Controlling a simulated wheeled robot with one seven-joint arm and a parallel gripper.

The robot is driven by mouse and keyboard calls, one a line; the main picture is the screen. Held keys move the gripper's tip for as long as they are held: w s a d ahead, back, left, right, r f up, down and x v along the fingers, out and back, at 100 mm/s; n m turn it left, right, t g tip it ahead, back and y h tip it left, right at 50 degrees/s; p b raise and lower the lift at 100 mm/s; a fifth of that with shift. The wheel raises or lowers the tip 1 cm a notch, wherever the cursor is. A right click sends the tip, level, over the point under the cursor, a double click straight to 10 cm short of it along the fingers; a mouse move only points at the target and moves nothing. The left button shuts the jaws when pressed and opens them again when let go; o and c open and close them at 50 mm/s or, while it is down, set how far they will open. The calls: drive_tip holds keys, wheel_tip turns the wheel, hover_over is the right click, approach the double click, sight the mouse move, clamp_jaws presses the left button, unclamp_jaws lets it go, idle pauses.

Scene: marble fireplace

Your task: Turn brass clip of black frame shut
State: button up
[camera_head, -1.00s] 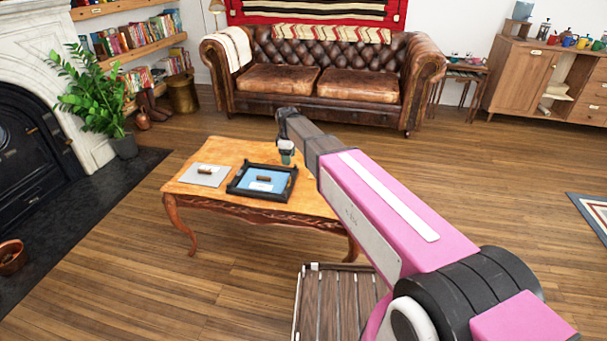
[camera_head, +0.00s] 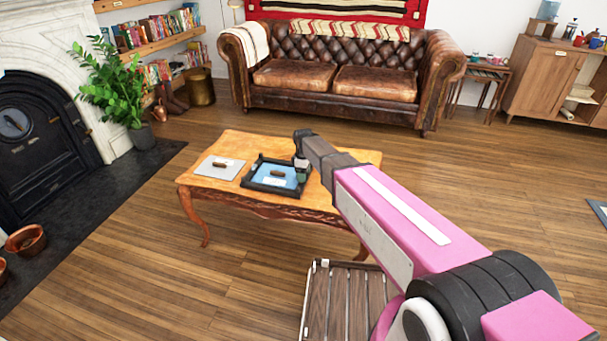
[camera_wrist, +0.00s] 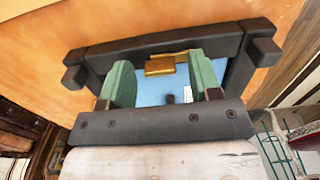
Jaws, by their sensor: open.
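The black frame (camera_head: 252,183) lies flat on the wooden table with a blue panel (camera_head: 270,170) inside it. In the wrist view the frame's dark rail (camera_wrist: 160,45) crosses the top and the blue panel (camera_wrist: 150,95) shows below it. The brass clip (camera_wrist: 160,67) sits at the inner edge of that rail. My gripper (camera_wrist: 160,78) is open, with one green finger on each side of the clip. In the head view my gripper (camera_head: 302,172) is at the frame's right side. I cannot tell whether a finger touches the clip.
A grey panel (camera_head: 208,172) with a brown handle lies left of the frame on the wooden table (camera_head: 325,205). A brown piece (camera_head: 278,173) lies on the blue panel. A slatted wooden thing (camera_head: 345,300) stands in front of the table. A leather sofa (camera_head: 335,85) is behind.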

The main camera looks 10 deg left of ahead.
drive_tip(key=c, duration=0.9)
drive_tip(key=shift+m, duration=0.4)
drive_tip(key=m, duration=0.3)
drive_tip(key=shift+m, duration=0.3)
drive_tip(key=m, duration=0.4)
drive_tip(key=shift+m, duration=0.3)
drive_tip(key=m, duration=0.4)
drive_tip(key=shift+m, duration=2.4)
